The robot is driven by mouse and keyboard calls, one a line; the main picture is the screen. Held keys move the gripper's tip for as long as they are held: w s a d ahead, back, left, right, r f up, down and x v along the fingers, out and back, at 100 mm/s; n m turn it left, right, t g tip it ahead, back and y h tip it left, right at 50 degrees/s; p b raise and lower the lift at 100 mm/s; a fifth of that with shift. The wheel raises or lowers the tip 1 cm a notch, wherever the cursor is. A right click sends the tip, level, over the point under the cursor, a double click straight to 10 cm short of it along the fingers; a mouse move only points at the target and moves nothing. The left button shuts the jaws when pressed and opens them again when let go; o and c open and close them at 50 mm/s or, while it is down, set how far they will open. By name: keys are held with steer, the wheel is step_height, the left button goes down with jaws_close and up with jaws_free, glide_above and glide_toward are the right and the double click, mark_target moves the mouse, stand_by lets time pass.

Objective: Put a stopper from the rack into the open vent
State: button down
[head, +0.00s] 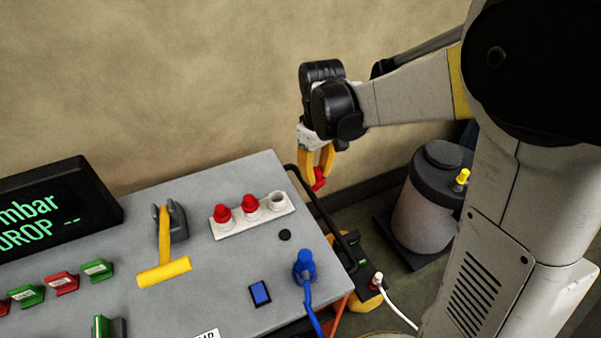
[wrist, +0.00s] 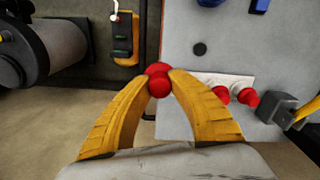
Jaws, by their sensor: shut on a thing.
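My gripper (head: 318,172) has yellow fingers and is shut on a red stopper (head: 319,180). It holds the stopper in the air by the console's far right corner. In the wrist view, the held stopper (wrist: 158,80) sits between the fingertips, beside the console edge. The white rack (head: 254,228) lies on the grey console, left of the gripper, with two red stoppers (head: 222,214) in it and an empty socket at its right end. A dark round spot (head: 285,235), which looks like the open vent, lies just in front of the rack; it also shows in the wrist view (wrist: 199,49).
A yellow-handled lever (head: 164,271) stands left of the rack. A blue plug with a cable (head: 304,266) and a blue switch (head: 260,292) are near the front. A black rail (head: 322,215) runs along the console's right edge. A grey canister (head: 432,205) stands on the floor.

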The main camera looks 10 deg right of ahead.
mark_target(318, 171)
steer(key=shift+s+d+r+p, duration=0.15)
steer(key=shift+r+p, duration=0.15)
steer(key=shift+r, duration=0.25)
steer(key=shift+r+p, duration=0.75)
steer(key=shift+r, duration=0.3)
